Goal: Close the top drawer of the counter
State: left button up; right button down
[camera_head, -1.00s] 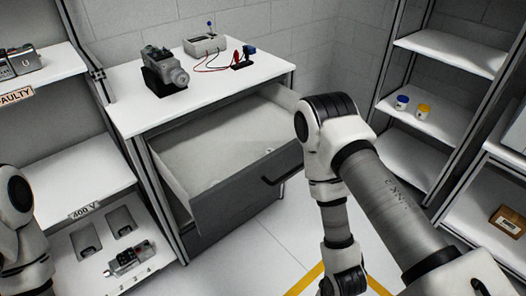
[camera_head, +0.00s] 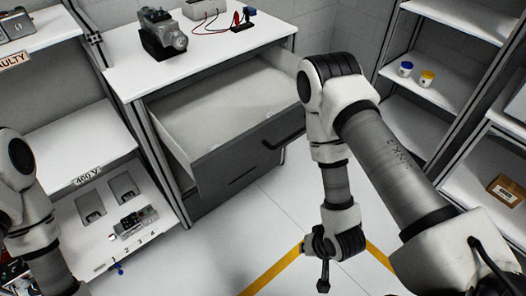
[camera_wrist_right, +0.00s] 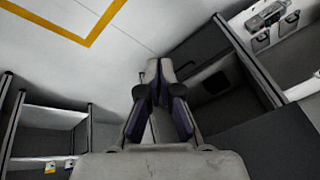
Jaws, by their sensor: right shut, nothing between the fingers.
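The counter (camera_head: 115,78) has a white top and dark sides. Its top drawer (camera_head: 225,108) is pulled well out, with a light, empty inside. The dark drawer front (camera_head: 222,165) carries a black bar handle (camera_head: 284,137) near its right end. My right gripper (camera_head: 323,286) hangs low over the floor, in front of the drawer and to its right, apart from it. It also shows in the right wrist view (camera_wrist_right: 153,66), shut and empty. My left arm comes in at the left edge; its gripper is not visible.
A grey motor (camera_head: 163,34) and a device with red leads (camera_head: 205,8) stand on the counter. A shelf unit (camera_head: 95,195) with a small module stands at left. Right shelves hold blue and yellow jars (camera_head: 427,78). The floor (camera_head: 235,245) before the drawer is clear.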

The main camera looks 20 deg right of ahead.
jog(key=w+a+r+m+t+y+b, duration=0.3)
jog(key=w+r+m+t+y+b, duration=0.2)
jog(key=w+r+m+t+b, duration=0.55)
jog(key=t+p, duration=0.2)
jog(key=p, duration=0.2)
send_near(249, 156)
jog(key=s, duration=0.2)
jog(key=shift+n, duration=0.25)
jog(key=x, duration=0.3)
jog(key=b+x, duration=0.1)
jog(key=x, duration=0.5)
jog(key=shift+w+d, duration=0.1)
jog(key=shift+d, duration=0.15)
jog(key=shift+f, duration=0.1)
jog(key=shift+b, duration=0.3)
